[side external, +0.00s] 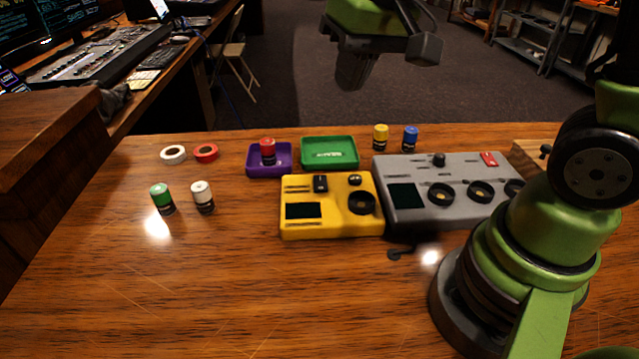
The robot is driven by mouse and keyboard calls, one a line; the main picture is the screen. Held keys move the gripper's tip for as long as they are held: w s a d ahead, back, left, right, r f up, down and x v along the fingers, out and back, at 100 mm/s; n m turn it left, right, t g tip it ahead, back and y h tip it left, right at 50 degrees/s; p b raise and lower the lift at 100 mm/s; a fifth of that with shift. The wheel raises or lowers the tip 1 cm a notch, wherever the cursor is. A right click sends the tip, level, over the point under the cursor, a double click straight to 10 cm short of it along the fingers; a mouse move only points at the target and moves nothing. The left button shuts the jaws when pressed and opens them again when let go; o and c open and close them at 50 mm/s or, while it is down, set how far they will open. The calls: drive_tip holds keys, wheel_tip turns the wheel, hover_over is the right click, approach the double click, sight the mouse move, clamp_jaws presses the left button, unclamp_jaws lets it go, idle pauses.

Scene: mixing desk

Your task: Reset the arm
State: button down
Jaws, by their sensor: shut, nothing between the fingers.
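My gripper (352,72) hangs in the air at the top of the side external view, above and beyond the far edge of the desk. It is shut and empty, pointing down. It touches nothing on the desk (230,290). My green arm's base stands at the right. The upper part of the arm leaves the picture at the top.
A red canister (267,150) stands in a purple tray (255,171) beside an empty green tray (329,153). Yellow (380,137), blue (410,138), green (162,198) and white (202,196) canisters stand around. Tape rolls (173,155), a yellow device (335,222) and a grey device (425,168) lie there. The front left is clear.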

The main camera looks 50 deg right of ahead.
drive_tip(key=s+a+r+t+y, duration=0.1)
drive_tip(key=s+r, duration=0.4)
drive_tip(key=s, duration=0.7)
drive_tip(key=a+t, duration=0.1)
drive_tip(key=t, duration=0.1)
drive_tip(key=shift+s+r+t, duration=0.3)
drive_tip(key=shift+s+t, duration=0.05)
drive_tip(key=shift+t, duration=0.05)
